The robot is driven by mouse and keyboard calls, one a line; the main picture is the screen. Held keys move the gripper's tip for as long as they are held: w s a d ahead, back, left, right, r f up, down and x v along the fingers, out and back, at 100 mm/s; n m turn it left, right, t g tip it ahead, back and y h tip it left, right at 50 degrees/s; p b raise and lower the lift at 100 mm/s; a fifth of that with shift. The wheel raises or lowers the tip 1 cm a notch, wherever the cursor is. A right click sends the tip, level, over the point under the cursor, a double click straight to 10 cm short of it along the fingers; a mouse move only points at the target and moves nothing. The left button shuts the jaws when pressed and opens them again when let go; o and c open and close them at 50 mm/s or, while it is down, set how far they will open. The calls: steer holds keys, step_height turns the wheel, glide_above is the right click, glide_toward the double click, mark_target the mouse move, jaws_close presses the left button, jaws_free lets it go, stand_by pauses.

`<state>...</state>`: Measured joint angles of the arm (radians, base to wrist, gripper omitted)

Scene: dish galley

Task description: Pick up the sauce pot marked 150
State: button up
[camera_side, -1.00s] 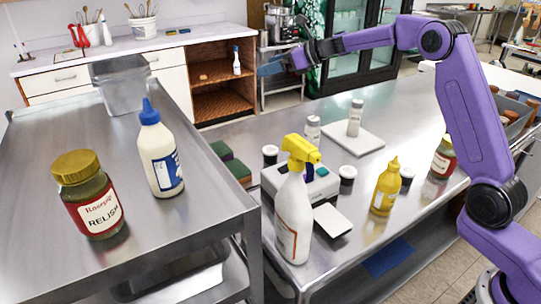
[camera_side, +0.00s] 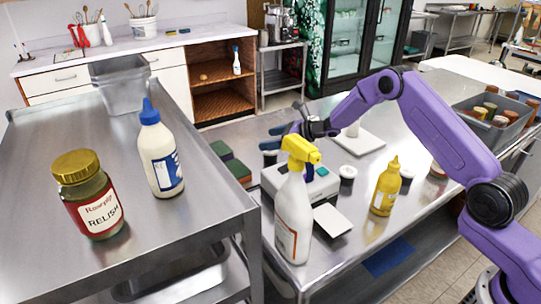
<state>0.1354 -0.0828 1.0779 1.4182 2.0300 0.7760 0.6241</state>
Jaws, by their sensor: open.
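Small dark pots with white lids stand on the right-hand steel table. One (camera_side: 347,174) is right of the grey device, and another (camera_side: 406,178) is partly hidden behind the yellow bottle. A third (camera_side: 270,158) is at the table's left edge, partly covered by my gripper. No number is legible on any pot, so I cannot tell which is marked 150. My gripper (camera_side: 270,138) is open, its blue fingers pointing left, above or beside the left-edge pot. The exact gap is unclear.
A spray bottle (camera_side: 293,220), grey device (camera_side: 318,188) and yellow bottle (camera_side: 385,188) crowd the near table. A white board (camera_side: 362,143) lies behind, partly hidden by my arm. A jar bin (camera_side: 500,132) stands right. Relish (camera_side: 92,200) and a blue-capped bottle (camera_side: 160,155) stand on the left table.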

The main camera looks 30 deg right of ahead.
steer(key=shift+f, duration=0.8)
step_height(320, 180, down, 3)
steer(key=shift+r, duration=0.1)
steer(key=shift+x, duration=0.9)
steer(key=shift+w+a, duration=0.35)
steer(key=shift+w, duration=0.05)
steer(key=c, duration=1.1)
